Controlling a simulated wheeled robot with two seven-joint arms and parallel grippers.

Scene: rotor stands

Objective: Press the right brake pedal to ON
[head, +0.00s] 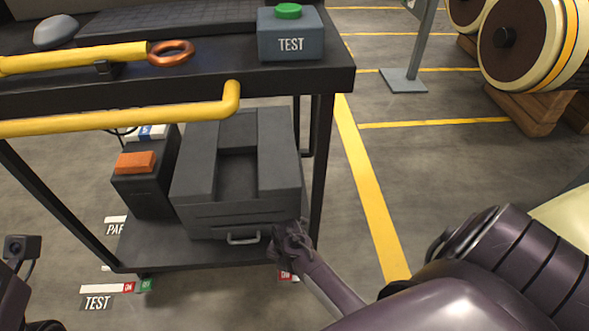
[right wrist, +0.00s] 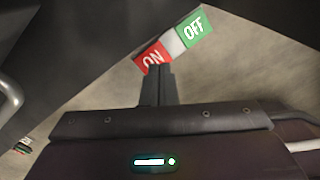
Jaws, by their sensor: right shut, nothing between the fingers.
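My right gripper (head: 292,245) reaches down to the front right corner of the cart's lower shelf (head: 190,258). In the right wrist view its fingers (right wrist: 158,84) are closed together and empty. Their tips overlap the lower edge of the red ON label (right wrist: 152,57); I cannot tell if they touch it. The green OFF label (right wrist: 195,27) is just up and right of it. In the head view only a bit of the red label (head: 285,275) shows below my gripper.
Another ON label (head: 128,287) and OFF label (head: 145,285) lie at the cart's front left. A dark case (head: 240,210) with a handle sits on the lower shelf, close to my right gripper. A yellow rail (head: 150,118) crosses above.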

